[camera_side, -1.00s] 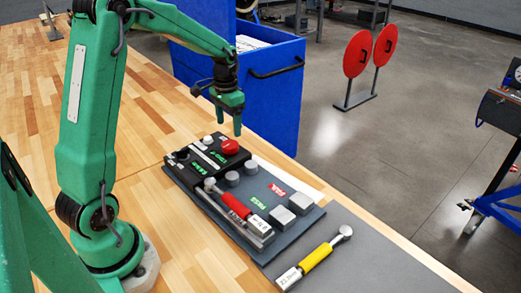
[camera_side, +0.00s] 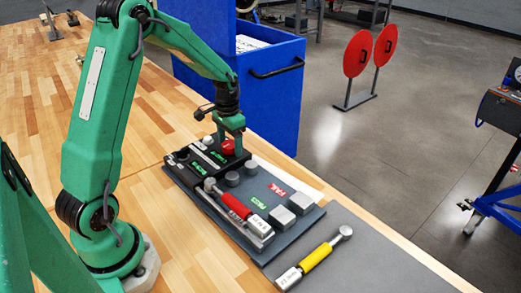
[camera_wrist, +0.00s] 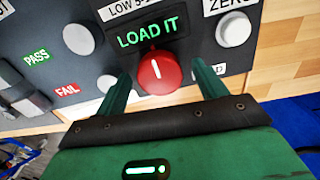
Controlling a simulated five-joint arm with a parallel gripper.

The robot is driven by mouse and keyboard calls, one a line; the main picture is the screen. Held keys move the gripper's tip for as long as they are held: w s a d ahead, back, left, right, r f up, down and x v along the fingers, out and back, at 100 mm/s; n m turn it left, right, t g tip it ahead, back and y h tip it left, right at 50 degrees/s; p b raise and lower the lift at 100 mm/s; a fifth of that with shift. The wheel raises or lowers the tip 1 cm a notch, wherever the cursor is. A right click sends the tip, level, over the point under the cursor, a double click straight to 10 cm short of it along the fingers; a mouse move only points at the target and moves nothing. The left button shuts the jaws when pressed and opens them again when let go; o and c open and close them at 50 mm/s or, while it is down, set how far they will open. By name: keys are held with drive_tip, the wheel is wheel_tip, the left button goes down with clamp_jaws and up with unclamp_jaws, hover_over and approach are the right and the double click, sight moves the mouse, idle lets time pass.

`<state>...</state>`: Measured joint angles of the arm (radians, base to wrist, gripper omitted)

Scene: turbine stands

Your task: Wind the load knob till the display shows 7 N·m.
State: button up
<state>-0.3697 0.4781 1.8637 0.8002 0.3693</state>
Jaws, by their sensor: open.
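The load knob is a round red knob with a white pointer mark (camera_wrist: 158,72) in the wrist view; in the side view the red knob (camera_side: 228,147) shows at the far end of the tester panel (camera_side: 205,162). The display (camera_wrist: 147,34) beside it reads "LOAD IT" in green, with no torque number. My gripper (camera_wrist: 163,80) is open, one finger on each side of the knob. In the side view my gripper (camera_side: 230,145) is low over it. I cannot tell whether the fingers touch the knob.
A red-handled torque wrench (camera_side: 236,206) lies on the tester. A yellow-handled wrench (camera_side: 316,258) lies on the grey mat. A ZERO button (camera_wrist: 234,29) is near the knob. Grey buttons stand by the PASS (camera_wrist: 37,55) and FAIL (camera_wrist: 67,90) labels. A blue cabinet (camera_side: 270,100) stands behind.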

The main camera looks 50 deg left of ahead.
drive_tip(key=shift+f, duration=0.4)
